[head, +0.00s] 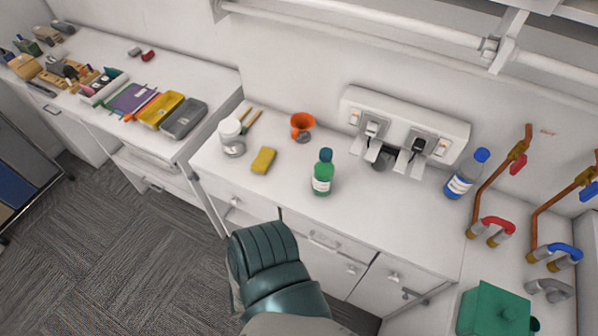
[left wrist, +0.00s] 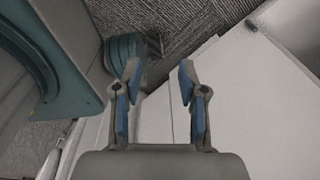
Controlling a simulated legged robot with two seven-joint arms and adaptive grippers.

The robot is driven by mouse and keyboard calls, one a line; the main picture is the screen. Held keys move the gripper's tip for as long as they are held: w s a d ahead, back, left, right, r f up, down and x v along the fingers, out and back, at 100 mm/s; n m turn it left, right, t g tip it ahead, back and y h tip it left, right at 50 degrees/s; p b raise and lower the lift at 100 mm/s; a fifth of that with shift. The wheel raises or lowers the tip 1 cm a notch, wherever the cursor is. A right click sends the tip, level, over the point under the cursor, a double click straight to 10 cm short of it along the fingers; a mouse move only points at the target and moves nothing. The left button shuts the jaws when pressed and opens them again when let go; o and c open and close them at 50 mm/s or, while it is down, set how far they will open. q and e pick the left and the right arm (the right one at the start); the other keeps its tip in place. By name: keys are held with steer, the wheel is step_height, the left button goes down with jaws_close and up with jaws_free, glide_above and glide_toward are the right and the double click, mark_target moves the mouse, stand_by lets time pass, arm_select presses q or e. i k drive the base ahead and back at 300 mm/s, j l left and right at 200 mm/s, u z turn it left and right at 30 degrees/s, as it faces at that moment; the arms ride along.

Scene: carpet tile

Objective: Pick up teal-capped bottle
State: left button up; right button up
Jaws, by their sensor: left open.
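The teal-capped bottle (head: 322,173) is green with a white label. It stands upright on the white counter (head: 385,215) in the head view, near the front edge. The left wrist view does not show it. My left gripper (left wrist: 160,72) is open in the left wrist view, with blue pads and nothing between its fingers. Carpet and white cabinet surfaces lie beyond it. In the head view a teal part of my own body is in front of the counter, and no gripper fingers show. My right gripper is in neither view.
A blue-capped bottle (head: 466,174) and pipes with red and blue fittings are at the right. A green box (head: 492,312) is at lower right. Counter around the bottle is clear.

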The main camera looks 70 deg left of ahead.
mark_target(324, 173)
steer(key=l+u, duration=0.1)
steer(key=u, duration=1.85)
